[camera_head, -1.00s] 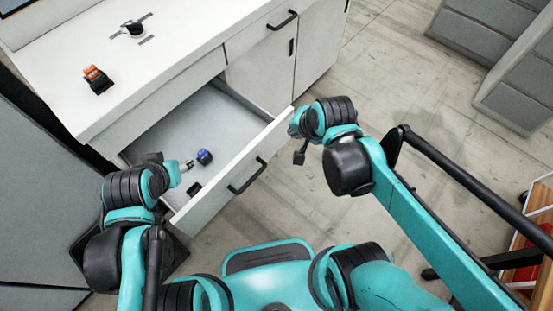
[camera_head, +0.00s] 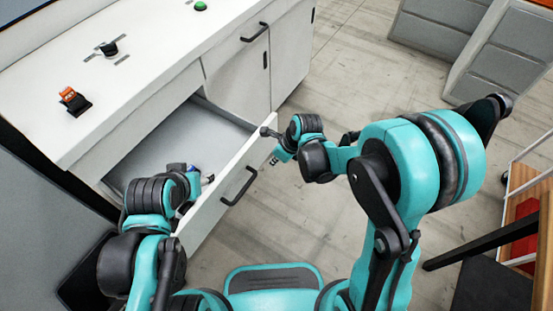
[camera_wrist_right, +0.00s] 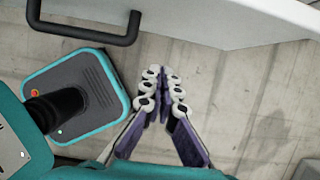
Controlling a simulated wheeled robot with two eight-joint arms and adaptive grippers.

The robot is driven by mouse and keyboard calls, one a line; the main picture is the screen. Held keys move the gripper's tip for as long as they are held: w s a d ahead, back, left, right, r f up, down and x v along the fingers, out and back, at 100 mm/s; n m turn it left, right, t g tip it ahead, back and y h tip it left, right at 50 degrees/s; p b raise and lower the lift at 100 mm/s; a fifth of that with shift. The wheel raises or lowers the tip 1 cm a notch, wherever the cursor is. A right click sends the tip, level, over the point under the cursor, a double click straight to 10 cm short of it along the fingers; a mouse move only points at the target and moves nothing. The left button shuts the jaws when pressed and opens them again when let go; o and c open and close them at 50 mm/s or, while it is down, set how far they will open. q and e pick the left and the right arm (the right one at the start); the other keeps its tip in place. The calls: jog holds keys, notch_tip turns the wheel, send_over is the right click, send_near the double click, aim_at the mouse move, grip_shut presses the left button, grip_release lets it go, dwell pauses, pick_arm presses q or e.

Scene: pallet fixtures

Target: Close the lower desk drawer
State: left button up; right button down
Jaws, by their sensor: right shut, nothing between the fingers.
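The lower desk drawer (camera_head: 215,205) is pulled out, with its white front panel and black bar handle (camera_head: 238,186) facing me. The panel and handle also show at the top of the right wrist view (camera_wrist_right: 230,22). My right gripper (camera_head: 268,132) is near the far upper corner of the drawer front; contact cannot be told. In the right wrist view its fingers (camera_wrist_right: 163,75) are shut and empty, beside the panel. My left gripper (camera_head: 207,179) is over the near end of the drawer, mostly hidden by its wrist; its opening is not clear.
A small blue item (camera_head: 192,168) lies in the drawer, partly hidden. The white desktop (camera_head: 140,80) carries an orange switch (camera_head: 73,101), a black knob (camera_head: 109,48) and a green button (camera_head: 201,6). Grey cabinets (camera_head: 440,45) stand beyond open floor.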

aim_at(256, 164)
pick_arm(q)
notch_tip(256, 164, down, 3)
jog(key=shift+b, duration=1.1)
jog(key=shift+f, duration=0.2)
jog(key=shift+f+b, duration=0.15)
jog(key=shift+b, duration=0.2)
pick_arm(e)
jog(key=w+a+f, duration=0.2)
jog(key=a+f, duration=0.1)
jog(key=w+a+f, duration=0.1)
jog(key=a+f, duration=0.1)
jog(key=shift+w, duration=0.3)
jog(key=shift+w, duration=0.15)
